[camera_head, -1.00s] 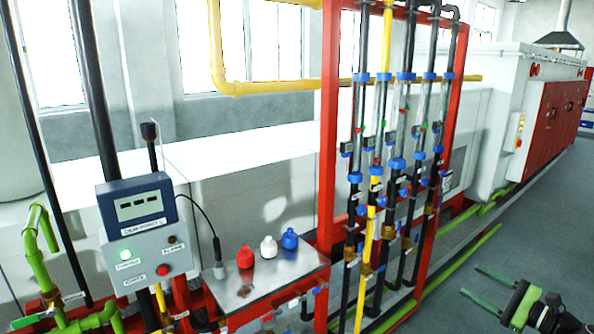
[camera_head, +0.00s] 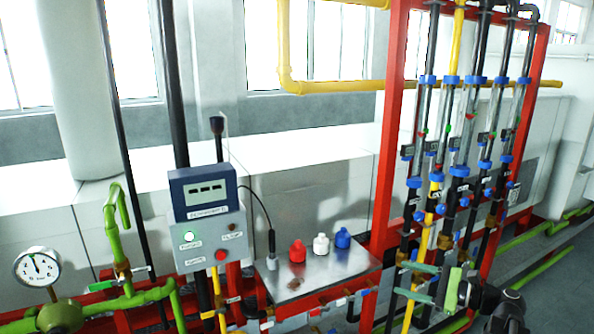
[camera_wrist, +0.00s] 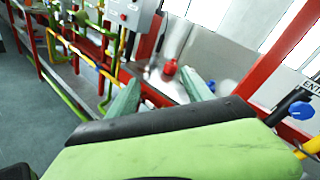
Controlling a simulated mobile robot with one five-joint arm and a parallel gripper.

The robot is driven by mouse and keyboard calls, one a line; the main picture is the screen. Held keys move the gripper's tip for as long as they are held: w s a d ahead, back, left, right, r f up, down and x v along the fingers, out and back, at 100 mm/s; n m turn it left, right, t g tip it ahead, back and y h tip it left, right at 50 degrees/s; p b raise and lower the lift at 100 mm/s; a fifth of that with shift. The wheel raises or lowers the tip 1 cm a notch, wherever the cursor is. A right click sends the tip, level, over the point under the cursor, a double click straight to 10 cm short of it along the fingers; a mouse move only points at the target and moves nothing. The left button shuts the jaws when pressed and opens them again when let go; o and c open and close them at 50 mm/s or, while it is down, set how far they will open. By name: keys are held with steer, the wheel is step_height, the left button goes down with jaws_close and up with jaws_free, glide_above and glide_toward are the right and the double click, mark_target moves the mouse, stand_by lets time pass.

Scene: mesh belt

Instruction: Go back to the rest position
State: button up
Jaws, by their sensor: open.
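My gripper (camera_head: 416,282) is at the lower right of the head view, its two green fingers apart and pointing left, with nothing between them. It stands in front of the lower part of the pipe rack. In the wrist view the two green fingertips (camera_wrist: 162,97) also show apart and empty, with the steel shelf and a red bottle beyond them.
A steel shelf (camera_head: 325,281) holds a red bottle (camera_head: 297,252), a white bottle (camera_head: 321,245) and a blue bottle (camera_head: 342,238). Left of it are a control box (camera_head: 207,222) and a gauge (camera_head: 37,267). A red frame (camera_head: 388,130) with several pipes stands behind my gripper.

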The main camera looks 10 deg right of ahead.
steer(key=w+a+f+n+g, duration=0.2)
steer(key=a+g, duration=0.1)
steer(key=a, duration=0.5)
steer(key=w+a+f+n+g, duration=0.1)
steer(key=w+a+f+g, duration=0.15)
steer(key=a, duration=0.45)
steer(key=s+a+f+n+g+h, duration=0.25)
steer(key=a+f+n, duration=0.35)
steer(key=a, duration=0.5)
steer(key=s+a+f+n+g+h, duration=0.2)
steer(key=a+f+n+g+h, duration=0.15)
steer(key=a+f, duration=0.55)
steer(key=d+f+n+h, duration=0.2)
steer(key=d+n+h, duration=0.4)
steer(key=d+n, duration=0.2)
steer(key=shift+s+d, duration=0.15)
steer(key=shift+s, duration=0.1)
steer(key=shift+g, duration=0.25)
